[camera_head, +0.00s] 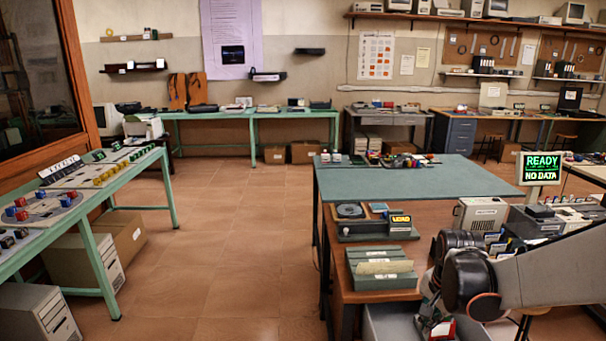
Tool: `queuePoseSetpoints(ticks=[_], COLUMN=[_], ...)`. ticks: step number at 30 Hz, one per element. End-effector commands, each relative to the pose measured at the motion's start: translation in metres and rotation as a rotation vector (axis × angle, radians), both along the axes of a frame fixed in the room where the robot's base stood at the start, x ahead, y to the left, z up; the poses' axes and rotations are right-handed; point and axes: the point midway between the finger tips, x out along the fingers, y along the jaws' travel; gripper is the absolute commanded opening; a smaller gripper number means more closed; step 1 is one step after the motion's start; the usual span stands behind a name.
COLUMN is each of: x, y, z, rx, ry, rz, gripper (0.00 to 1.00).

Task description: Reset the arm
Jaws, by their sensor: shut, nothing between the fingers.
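My arm (555,270) comes in from the lower right, with a light grey link and dark round joints. My gripper (433,325) hangs down beside the front edge of the table, low in the picture. It is small and partly hidden by my own joints. It is shut and holds nothing.
Close to my arm, a brown table (375,290) carries green boxes (380,268), a small dark device (375,225) and a beige unit (480,214). A green READY sign (541,168) stands behind. A green-framed bench (95,205) runs along the left. The tiled floor (225,240) between is clear.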

Motion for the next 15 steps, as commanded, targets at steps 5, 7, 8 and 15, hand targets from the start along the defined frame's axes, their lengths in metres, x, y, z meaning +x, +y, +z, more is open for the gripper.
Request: queuePoseSetpoints(ticks=[5,7,8,15], x=[-0.027,-0.038,-0.042,-0.084], y=[0.025,0.033,0.037,0.063], z=[0.045,0.060,0.066,0.103], rx=[-0.043,-0.062,-0.071,-0.148], ry=[-0.064,-0.089,-0.100,-0.185], rz=[0.175,0.242,0.271,0.498], gripper=[0.00,0.00,0.00,0.00])
